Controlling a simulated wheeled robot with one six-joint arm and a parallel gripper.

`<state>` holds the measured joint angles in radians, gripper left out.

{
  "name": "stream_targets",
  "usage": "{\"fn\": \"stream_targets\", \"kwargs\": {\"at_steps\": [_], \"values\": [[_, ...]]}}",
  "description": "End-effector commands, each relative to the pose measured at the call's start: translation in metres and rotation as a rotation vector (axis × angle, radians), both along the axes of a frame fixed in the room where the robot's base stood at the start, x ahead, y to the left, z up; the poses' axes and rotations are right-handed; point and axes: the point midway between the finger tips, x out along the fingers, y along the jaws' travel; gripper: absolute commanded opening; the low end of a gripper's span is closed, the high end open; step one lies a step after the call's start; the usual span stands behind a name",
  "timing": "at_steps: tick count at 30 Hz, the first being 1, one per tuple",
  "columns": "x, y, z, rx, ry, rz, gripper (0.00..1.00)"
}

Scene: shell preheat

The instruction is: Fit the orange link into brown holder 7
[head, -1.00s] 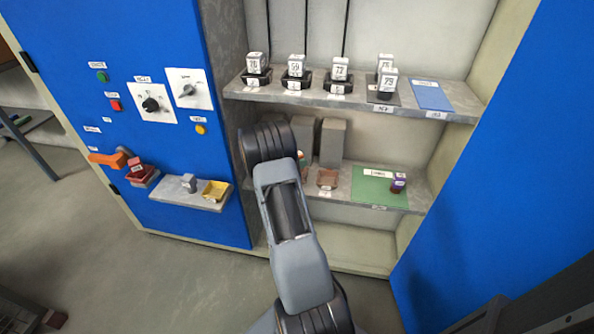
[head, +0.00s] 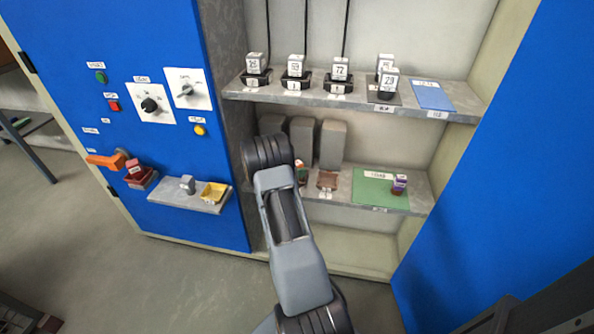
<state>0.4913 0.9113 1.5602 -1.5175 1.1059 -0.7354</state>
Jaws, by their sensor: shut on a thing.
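A small piece with some orange on it (head: 302,173) shows at the right edge of my forearm, at the lower shelf. It may be the orange link, but most of it is hidden. A brown open holder (head: 327,180) sits just right of it on the lower shelf, with a small label below that is too small to read. I cannot tell whether this is holder 7; another holder may be hidden behind my arm. My arm reaches up to the lower shelf bay, and its wrist hides my gripper.
The lower shelf (head: 345,202) also carries a green mat (head: 372,187) with a purple-topped piece (head: 399,184). Grey blocks (head: 333,144) stand behind. The upper shelf (head: 350,103) holds several numbered white blocks in black sockets and a blue mat (head: 433,95). A side ledge (head: 172,196) holds a yellow tray (head: 214,193).

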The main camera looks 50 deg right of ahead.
Motion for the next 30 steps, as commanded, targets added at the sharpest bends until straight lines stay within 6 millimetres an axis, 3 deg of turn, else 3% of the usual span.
{"fn": "stream_targets", "kwargs": {"at_steps": [3, 4, 12, 22, 30], "values": [[0.000, 0.000, -0.005, -0.001, 0.000, 0.000, 0.09], [0.000, 0.000, -0.005, 0.000, 0.000, 0.000, 0.39], [0.000, 0.000, -0.004, 0.000, 0.000, -0.001, 0.64], [0.000, 0.001, 0.006, 0.000, 0.000, -0.001, 0.64], [0.012, 0.048, 0.024, 0.000, -0.001, 0.004, 0.64]]}}
